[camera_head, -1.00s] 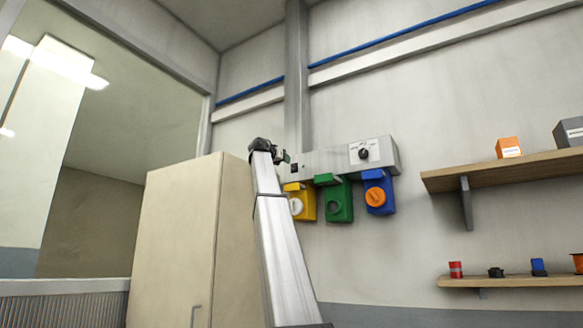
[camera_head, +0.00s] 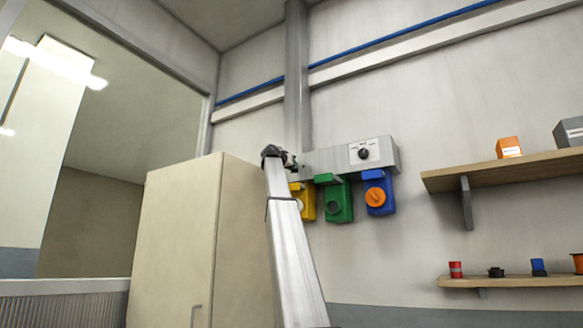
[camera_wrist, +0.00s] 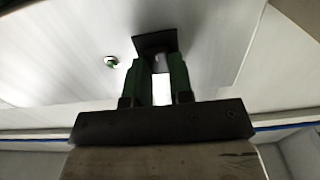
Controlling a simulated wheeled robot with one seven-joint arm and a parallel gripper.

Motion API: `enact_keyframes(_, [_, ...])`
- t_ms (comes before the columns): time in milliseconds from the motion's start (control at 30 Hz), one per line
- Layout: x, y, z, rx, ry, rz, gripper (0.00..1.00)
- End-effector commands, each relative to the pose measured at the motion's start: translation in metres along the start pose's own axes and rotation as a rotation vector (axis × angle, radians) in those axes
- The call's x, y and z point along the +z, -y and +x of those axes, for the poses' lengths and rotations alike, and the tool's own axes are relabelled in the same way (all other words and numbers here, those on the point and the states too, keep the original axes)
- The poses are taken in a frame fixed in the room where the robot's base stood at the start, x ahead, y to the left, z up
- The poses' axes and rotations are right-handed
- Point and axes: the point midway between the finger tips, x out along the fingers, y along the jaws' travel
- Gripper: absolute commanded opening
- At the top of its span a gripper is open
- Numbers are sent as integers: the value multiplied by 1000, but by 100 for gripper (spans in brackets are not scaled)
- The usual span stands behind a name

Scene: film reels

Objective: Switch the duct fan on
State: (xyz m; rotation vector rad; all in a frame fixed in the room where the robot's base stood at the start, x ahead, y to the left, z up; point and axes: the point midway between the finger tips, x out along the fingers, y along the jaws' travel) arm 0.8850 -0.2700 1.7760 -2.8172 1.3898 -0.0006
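A grey control box (camera_head: 335,161) is mounted on the wall, with a black rotary knob (camera_head: 364,154) on a white label. My gripper (camera_head: 290,160) is at the box's left end and hides that part in the head view. In the wrist view my gripper (camera_wrist: 159,68) has its two green-toned fingers apart, close to a dark square plate (camera_wrist: 152,41). A small grey part (camera_wrist: 160,63) shows between the fingertips; I cannot tell whether they touch it. A small round green lamp or button (camera_wrist: 111,62) is left of the plate. No label for the duct fan is readable.
Yellow (camera_head: 308,208), green (camera_head: 339,203) and blue (camera_head: 379,193) socket units hang below the box. A tall beige cabinet (camera_head: 180,240) stands left of my arm. Wooden shelves (camera_head: 510,168) with small items are at the right. The wall between is clear.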

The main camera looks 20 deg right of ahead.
Motion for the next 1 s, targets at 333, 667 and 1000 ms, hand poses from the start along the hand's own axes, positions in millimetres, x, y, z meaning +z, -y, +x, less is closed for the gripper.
enact_keyframes(333, [4,-1,-1,2,-87,-1,0])
enact_keyframes(667, [3,0,-1,1,-108,-1,31])
enact_keyframes(1000, [3,0,-1,1,-108,-1,47])
